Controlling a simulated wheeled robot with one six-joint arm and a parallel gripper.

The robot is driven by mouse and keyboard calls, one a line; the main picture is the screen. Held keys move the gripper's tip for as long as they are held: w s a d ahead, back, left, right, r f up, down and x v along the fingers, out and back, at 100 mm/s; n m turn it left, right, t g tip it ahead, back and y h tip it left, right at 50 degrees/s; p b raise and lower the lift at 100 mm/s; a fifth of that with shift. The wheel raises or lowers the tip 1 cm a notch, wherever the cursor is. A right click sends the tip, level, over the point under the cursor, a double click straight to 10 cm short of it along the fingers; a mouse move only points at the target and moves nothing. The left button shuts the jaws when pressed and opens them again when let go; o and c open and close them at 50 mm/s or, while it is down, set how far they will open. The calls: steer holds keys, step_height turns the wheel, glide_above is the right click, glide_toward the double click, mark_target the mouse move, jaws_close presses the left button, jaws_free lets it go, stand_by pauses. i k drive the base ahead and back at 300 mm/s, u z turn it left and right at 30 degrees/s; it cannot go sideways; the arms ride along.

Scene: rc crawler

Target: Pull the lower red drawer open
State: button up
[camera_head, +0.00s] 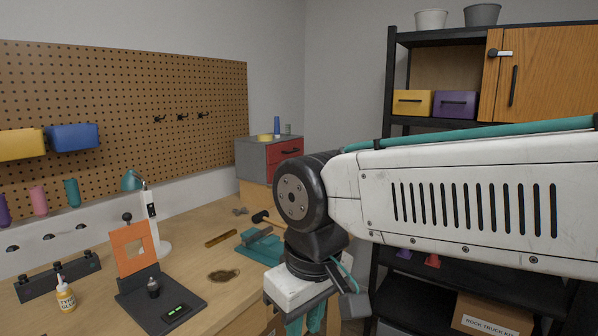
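A grey cabinet (251,158) stands at the back corner of the wooden workbench. Its right-facing side has a red upper drawer (279,153) with a dark bar handle, and it looks shut. A lower red drawer front (272,172) shows only in part, because my arm's dark joint covers most of that area; its handle is hidden. My gripper (305,325) hangs at the bottom of the view, below the white wrist and in front of the bench edge, well apart from the cabinet. Its teal fingers run down towards the lower frame edge, and their tips are not clear.
The bench (200,255) holds a teal vise (262,247), a white lamp (152,225), an orange frame on a dark stand (130,250) and a glue bottle (65,295). A dark shelf rack (388,75) stands at the right. Small items sit on the cabinet top.

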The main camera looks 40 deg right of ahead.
mark_target(271, 169)
steer(key=z, duration=0.9)
steer(key=k, duration=0.5)
steer(key=z, duration=0.6)
steer(key=i, duration=1.35)
steer(key=u, duration=0.2)
